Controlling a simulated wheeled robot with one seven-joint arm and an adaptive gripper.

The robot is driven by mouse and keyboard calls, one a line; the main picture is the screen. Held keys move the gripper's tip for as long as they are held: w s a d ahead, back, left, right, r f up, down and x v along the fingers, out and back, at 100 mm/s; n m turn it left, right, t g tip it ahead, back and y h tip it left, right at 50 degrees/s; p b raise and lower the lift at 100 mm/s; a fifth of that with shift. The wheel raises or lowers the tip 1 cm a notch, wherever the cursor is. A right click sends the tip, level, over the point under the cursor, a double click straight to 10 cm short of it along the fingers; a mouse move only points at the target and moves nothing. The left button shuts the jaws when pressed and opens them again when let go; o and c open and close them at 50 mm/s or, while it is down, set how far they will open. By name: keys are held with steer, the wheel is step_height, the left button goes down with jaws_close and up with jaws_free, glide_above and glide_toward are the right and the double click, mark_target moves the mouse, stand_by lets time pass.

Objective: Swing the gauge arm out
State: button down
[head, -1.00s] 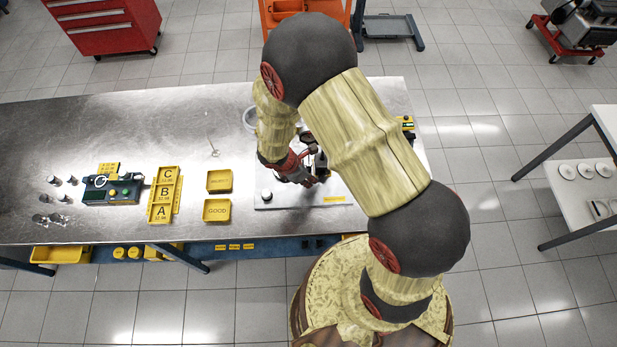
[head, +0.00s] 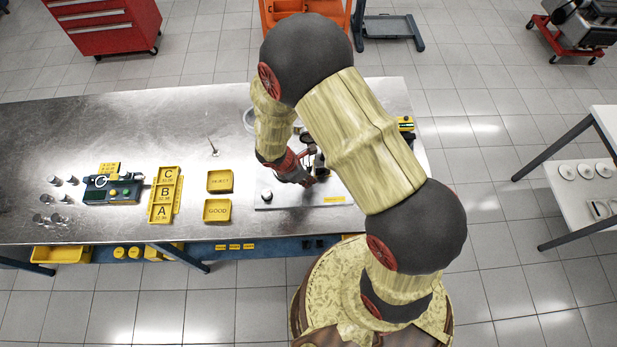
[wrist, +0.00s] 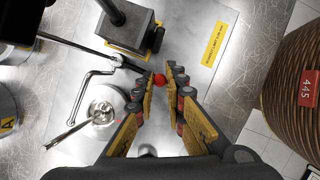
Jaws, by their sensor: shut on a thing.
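The gauge fixture stands on a pale base plate (wrist: 185,40) on the steel bench. It has a dark block with a post (wrist: 128,32) and a black arm (wrist: 85,49) reaching toward my fingers. A red knob (wrist: 160,79) sits between my fingertips in the wrist view. My gripper (wrist: 165,80) is shut on this knob. In the head view my gripper (head: 308,172) is over the plate, and my arm hides most of the fixture. A silver crank-shaped lever (wrist: 95,75) and a round metal seat (wrist: 103,108) lie left of the fingers.
Yellow trays marked REJECT (head: 220,181) and GOOD (head: 217,210) stand left of the plate. The A-B-C rack (head: 163,193), a measuring device (head: 112,189) and several metal cylinders (head: 54,181) are farther left. A yellow label (wrist: 214,45) marks the plate.

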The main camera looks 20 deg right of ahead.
steer(key=w+a+m, duration=0.1)
steer(key=m, duration=0.1)
steer(key=a+m+g+p, duration=0.1)
steer(key=m, duration=0.1)
steer(key=shift+w+a+g, duration=0.1)
steer(key=shift+w+g, duration=0.2)
steer(key=shift+w, duration=0.1)
steer(key=shift+w+a+m+g+y+b, duration=0.2)
steer(key=shift+w+m+g, duration=0.1)
steer(key=shift+m, duration=0.45)
steer(key=shift+w+a+m+g+y+b, duration=0.1)
steer(key=shift+w+a+m+g, duration=0.2)
steer(key=shift+m, duration=0.4)
steer(key=shift+w+a+m+g+y+b, duration=0.1)
steer(key=shift+w+m, duration=0.25)
steer(key=shift+m, duration=0.4)
steer(key=c, duration=1.9)
jaws_free()
steer(key=shift+o, duration=0.4)
steer(key=v, duration=1.2)
steer(key=shift+w+m, duration=0.1)
steer(key=shift+m, duration=0.2)
